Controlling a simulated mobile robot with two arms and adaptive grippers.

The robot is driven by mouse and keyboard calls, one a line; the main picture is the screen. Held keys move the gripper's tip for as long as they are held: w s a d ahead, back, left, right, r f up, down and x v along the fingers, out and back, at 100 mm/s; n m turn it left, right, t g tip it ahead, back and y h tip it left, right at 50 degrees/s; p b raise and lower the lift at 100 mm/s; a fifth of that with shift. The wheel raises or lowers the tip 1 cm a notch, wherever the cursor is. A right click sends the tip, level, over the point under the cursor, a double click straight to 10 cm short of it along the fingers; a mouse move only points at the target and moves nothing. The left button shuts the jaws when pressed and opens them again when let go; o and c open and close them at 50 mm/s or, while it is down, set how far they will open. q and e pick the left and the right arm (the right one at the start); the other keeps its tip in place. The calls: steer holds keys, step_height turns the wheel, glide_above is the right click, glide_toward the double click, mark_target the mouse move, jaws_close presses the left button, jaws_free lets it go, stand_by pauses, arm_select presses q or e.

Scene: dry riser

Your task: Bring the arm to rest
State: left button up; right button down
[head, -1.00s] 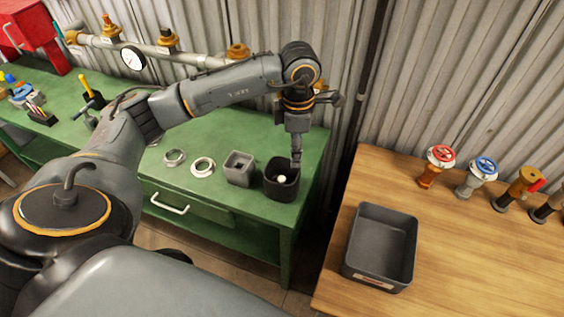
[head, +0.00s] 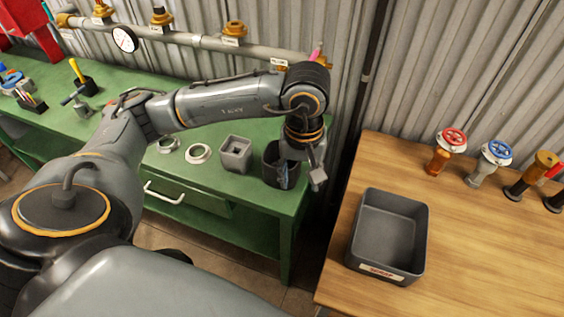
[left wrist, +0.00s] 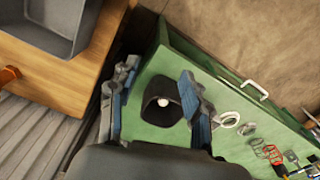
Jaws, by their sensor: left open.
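My left arm (head: 225,103) reaches across the green workbench (head: 210,187), bent down at the wrist. My left gripper (head: 303,178) is at the bench's right end, in front of the black cup (head: 271,160), which it partly hides in the head view. In the left wrist view the gripper (left wrist: 158,72) has its two blue-padded fingers spread wide with nothing between them. Beyond them the black cup (left wrist: 152,115) stands on the bench with a small white round thing (left wrist: 163,102) in it. My right gripper is not in view.
A grey square holder (head: 235,155) and two rings (head: 198,153) stand left of the cup. A wooden table (head: 470,240) with a dark bin (head: 388,238) and several valves (head: 450,140) is on the right, across a gap. A pipe (head: 190,38) runs along the corrugated wall.

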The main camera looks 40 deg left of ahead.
arm_select(q)
steer(key=shift+s+d+f+m+b, duration=0.25)
steer(key=shift+s+m, duration=0.2)
steer(key=shift+m, duration=0.5)
steer(key=shift+s+d+f+m+b, duration=0.1)
steer(key=shift+s+f+m+b, duration=0.3)
steer(key=shift+m, duration=0.5)
steer(key=shift+s+d+f+m+b, duration=0.2)
steer(key=shift+s+m, duration=0.3)
steer(key=shift+m, duration=0.45)
